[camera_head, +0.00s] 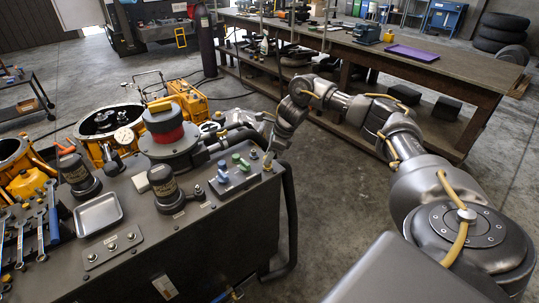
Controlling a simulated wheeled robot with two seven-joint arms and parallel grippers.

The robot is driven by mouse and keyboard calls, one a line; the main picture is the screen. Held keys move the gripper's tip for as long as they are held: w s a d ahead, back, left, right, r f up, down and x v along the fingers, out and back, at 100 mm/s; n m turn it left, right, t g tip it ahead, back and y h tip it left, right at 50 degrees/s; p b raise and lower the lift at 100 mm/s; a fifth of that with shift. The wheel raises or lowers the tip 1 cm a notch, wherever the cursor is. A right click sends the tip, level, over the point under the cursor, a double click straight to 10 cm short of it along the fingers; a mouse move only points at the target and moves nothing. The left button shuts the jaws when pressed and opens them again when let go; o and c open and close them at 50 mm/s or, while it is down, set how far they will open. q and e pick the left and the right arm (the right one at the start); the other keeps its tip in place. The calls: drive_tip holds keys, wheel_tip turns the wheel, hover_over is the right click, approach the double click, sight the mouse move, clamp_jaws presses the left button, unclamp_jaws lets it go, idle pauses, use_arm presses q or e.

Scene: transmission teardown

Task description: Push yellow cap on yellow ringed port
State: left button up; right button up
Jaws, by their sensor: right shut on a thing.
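My right gripper (269,143) reaches in from the right and points down at the right end of the bench block. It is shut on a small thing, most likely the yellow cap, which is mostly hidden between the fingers. A dark port plate (236,183) lies just left of and below the gripper. I cannot make out the yellow ringed port clearly; the gripper is close to the plate's right end. My left gripper is out of view.
A red-banded round housing (168,133) and black cylinders (163,184) stand left of the plate. A metal tray (98,213) and wrenches (40,235) lie further left. A black hose (291,215) runs down the bench's right side. Open floor lies to the right.

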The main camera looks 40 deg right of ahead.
drive_tip(key=shift+f+b, duration=0.4)
drive_tip(key=shift+f, duration=0.25)
idle(0.5)
drive_tip(key=o, duration=1)
drive_tip(key=shift+r, duration=0.15)
drive_tip(key=shift+r+p, duration=1.15)
drive_tip(key=shift+r, duration=0.25)
drive_tip(key=shift+r, duration=0.1)
wheel_tip(320, 180, up, 6)
drive_tip(key=p, duration=0.4)
